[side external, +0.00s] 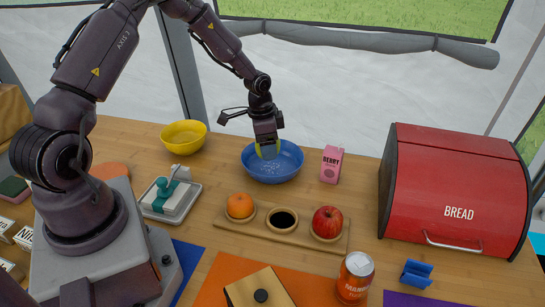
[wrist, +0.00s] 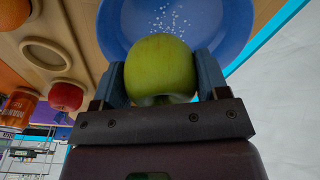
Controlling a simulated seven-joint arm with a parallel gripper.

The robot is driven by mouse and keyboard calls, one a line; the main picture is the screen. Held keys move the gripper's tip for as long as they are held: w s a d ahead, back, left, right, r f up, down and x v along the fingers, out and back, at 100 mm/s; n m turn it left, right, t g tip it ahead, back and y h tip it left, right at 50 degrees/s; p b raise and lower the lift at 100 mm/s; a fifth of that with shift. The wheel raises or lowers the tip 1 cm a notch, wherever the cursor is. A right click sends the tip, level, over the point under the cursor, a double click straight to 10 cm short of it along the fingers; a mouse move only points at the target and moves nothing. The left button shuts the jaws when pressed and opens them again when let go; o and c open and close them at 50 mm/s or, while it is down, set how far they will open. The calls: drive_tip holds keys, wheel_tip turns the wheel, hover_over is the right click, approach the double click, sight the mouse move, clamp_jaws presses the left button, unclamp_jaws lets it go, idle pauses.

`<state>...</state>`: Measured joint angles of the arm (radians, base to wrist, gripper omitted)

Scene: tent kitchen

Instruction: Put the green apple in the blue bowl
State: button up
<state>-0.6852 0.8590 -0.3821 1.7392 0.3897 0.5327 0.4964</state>
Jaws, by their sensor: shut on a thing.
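The green apple (wrist: 160,68) is between the two fingers of my gripper (wrist: 160,88) in the wrist view, and the fingers are shut on it. In the side view only a small yellow-green part of the apple (side external: 268,150) shows below my gripper (side external: 267,145). The blue bowl (side external: 272,173) stands on the wooden table, with white specks inside. My gripper is over the bowl, with the apple at or just above rim height; I cannot tell whether it touches the bowl. The bowl (wrist: 215,45) also shows behind the apple in the wrist view.
A yellow bowl (side external: 183,137) stands left of the blue bowl and a pink berry carton (side external: 331,164) right of it. In front, a wooden holder (side external: 262,228) has an orange (side external: 240,205), an empty hole and a red apple (side external: 327,222). A red bread box (side external: 455,185) stands at right.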

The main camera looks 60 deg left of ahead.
sight(272, 167)
drive_tip(key=shift+w+a+f, duration=0.15)
drive_tip(key=shift+w+f, duration=0.3)
drive_tip(key=shift+f, duration=0.1)
drive_tip(key=shift+w+a+f, duration=0.15)
drive_tip(key=shift+w+f, duration=0.25)
drive_tip(key=shift+f, duration=0.15)
drive_tip(key=shift+w+f, duration=0.15)
drive_tip(key=shift+f, duration=1.5)
drive_tip(key=shift+f, duration=0.15)
drive_tip(key=o, duration=1)
